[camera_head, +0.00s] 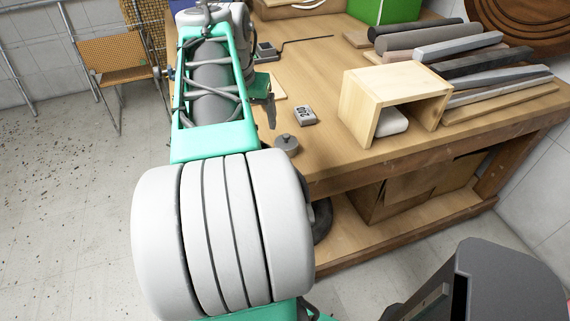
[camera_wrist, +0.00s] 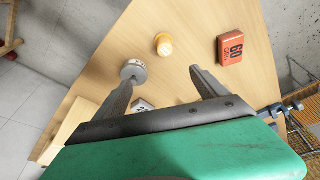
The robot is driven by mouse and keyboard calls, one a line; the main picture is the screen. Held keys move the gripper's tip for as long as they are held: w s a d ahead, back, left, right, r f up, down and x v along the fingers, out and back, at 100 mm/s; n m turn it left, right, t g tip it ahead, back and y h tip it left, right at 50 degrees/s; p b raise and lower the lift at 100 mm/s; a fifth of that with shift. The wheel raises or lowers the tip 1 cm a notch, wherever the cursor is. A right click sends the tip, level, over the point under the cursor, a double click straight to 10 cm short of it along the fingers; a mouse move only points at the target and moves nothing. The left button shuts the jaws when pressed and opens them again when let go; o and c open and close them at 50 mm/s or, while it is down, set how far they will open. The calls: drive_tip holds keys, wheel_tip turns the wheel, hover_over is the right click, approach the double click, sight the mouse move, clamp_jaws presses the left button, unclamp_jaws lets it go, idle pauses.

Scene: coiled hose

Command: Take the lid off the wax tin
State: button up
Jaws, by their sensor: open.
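A round grey metal tin, which looks like the wax tin (camera_head: 286,144), stands upright near the table's front edge. It also shows in the wrist view (camera_wrist: 133,71), with a grey top and a small raised part on it; I cannot make out the lid's seam. My gripper (camera_wrist: 155,82) is open and empty, its two fingers wide apart. In the wrist view the tin appears just beyond the left fingertip, apart from it as far as I can tell. In the head view my gripper (camera_head: 270,108) is behind and left of the tin, partly hidden by my arm.
A yellow round piece (camera_wrist: 164,44) and an orange grit box (camera_wrist: 230,48) lie on the workbench (camera_wrist: 190,20). A small grey device (camera_head: 305,115) sits behind the tin. A wooden open box (camera_head: 395,95) and several bars (camera_head: 460,47) stand to the right.

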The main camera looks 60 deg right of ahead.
sight(285, 136)
drive_tip(key=s+d+f+m, duration=0.1)
drive_tip(key=s, duration=0.1)
drive_tip(key=s+d+m+b, duration=0.1)
drive_tip(key=s+d, duration=0.1)
drive_tip(key=s+d+f, duration=0.1)
drive_tip(key=s+d, duration=0.1)
drive_tip(key=shift+d+f+m+g, duration=0.15)
drive_tip(key=shift+f+m+g, duration=0.15)
drive_tip(key=shift+f+m, duration=0.1)
drive_tip(key=x, duration=0.6)
drive_tip(key=shift+w+f+b, duration=0.15)
drive_tip(key=shift+f+b, duration=0.05)
drive_tip(key=shift+b, duration=0.15)
drive_tip(key=c, duration=1.4)
